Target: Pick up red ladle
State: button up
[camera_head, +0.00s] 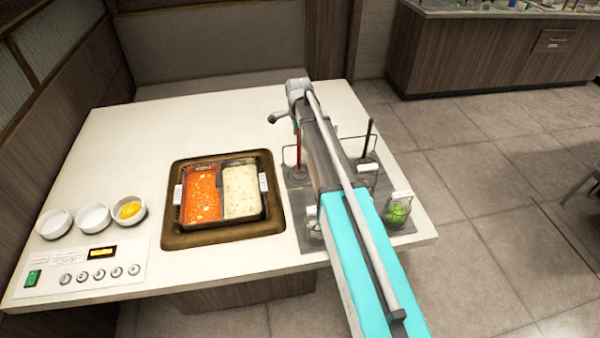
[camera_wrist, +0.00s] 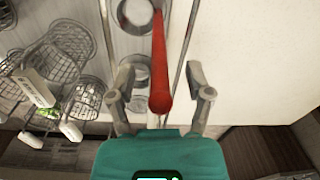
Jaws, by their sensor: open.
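The red ladle (camera_head: 298,150) stands in a holder on the right part of the table, its red handle pointing up; my arm partly covers that holder. In the wrist view the red handle (camera_wrist: 160,62) points towards the camera, with its end between the two fingers of my gripper (camera_wrist: 159,76). The fingers are spread, with a gap on both sides of the handle, and I see no contact. In the head view my arm reaches over the rack, and its fingers cannot be made out.
A dark-handled ladle (camera_head: 369,139) stands right of my arm. Wire baskets (camera_wrist: 62,47) and a green-filled basket (camera_head: 397,212) are close by. The two-part pot (camera_head: 178,232) with red and white broth and small bowls (camera_head: 94,218) are to the left. The table's back left (camera_head: 200,120) is clear.

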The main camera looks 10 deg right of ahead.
dwell(0.3)
grip_shut()
jog(key=shift+r, duration=0.2)
dwell(0.4)
notch_tip(320, 180, up, 2)
jog(key=p, duration=0.2)
jog(key=shift+r+p, duration=0.1)
jog(key=shift+p, duration=0.2)
jog(key=s+a+r+p, duration=0.2)
jog(key=s+r+p, duration=0.8)
jog(key=s, duration=0.4)
jog(key=shift+r, duration=0.25)
jog(key=shift+w, duration=0.1)
